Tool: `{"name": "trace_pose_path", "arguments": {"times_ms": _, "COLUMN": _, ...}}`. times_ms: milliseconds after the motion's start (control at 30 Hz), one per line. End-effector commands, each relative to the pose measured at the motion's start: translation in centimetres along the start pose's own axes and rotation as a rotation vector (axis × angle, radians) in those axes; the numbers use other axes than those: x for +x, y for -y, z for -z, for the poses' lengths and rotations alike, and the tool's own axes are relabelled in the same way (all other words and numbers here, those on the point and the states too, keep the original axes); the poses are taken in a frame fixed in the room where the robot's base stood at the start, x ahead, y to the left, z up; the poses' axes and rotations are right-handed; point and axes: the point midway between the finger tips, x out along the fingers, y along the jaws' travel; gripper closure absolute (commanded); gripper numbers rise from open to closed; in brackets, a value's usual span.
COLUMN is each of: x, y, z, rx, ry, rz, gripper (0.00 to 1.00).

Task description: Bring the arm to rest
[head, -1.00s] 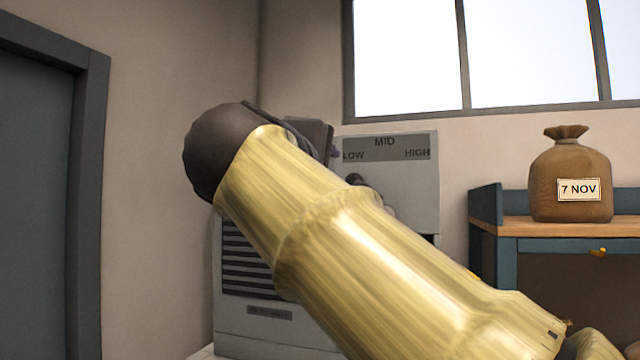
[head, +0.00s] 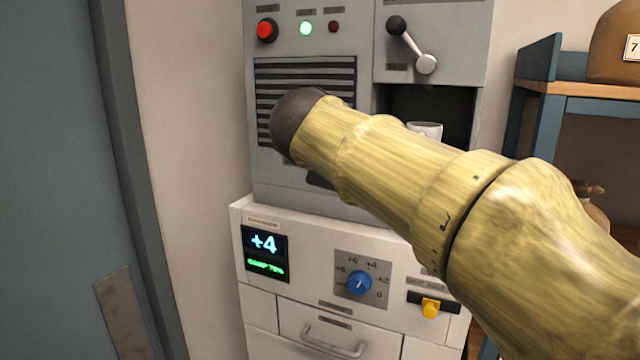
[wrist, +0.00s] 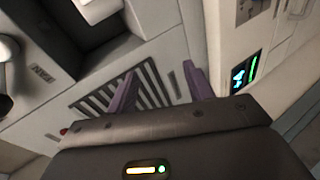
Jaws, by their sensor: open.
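My gripper (wrist: 160,90) shows in the wrist view with two purple fingers spread apart and nothing between them. Beyond the fingers is the vented front of the grey machine (wrist: 110,80). In the head view my yellow arm crosses from the lower right towards the machine (head: 310,192). The arm's dark end covers part of the vent, and the gripper itself is hidden there.
Below the machine is a white cabinet (head: 290,305) with a "+4" display (head: 265,254), a blue dial (head: 359,283) and a yellow switch (head: 430,309). A white cup (head: 426,130) stands in the machine's recess. A brown sack (head: 612,50) sits on the shelf (head: 570,90) at right. A door (head: 50,180) is at left.

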Motion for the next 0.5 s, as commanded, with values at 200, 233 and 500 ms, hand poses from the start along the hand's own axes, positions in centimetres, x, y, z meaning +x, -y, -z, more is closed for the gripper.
{"name": "trace_pose_path", "arguments": {"times_ms": 200, "x": 6.2, "y": 11.4, "z": -4.5, "rx": 0.134, "ry": 0.06, "rz": 0.281, "gripper": 0.48}}
{"name": "trace_pose_path", "arguments": {"times_ms": 233, "x": 6.8, "y": 13.0, "z": -5.2, "rx": 0.161, "ry": 0.071, "rz": 0.318, "gripper": 0.48}}
{"name": "trace_pose_path", "arguments": {"times_ms": 500, "x": 9.0, "y": 26.7, "z": -13.0, "rx": 0.487, "ry": 0.235, "rz": 0.606, "gripper": 0.48}}
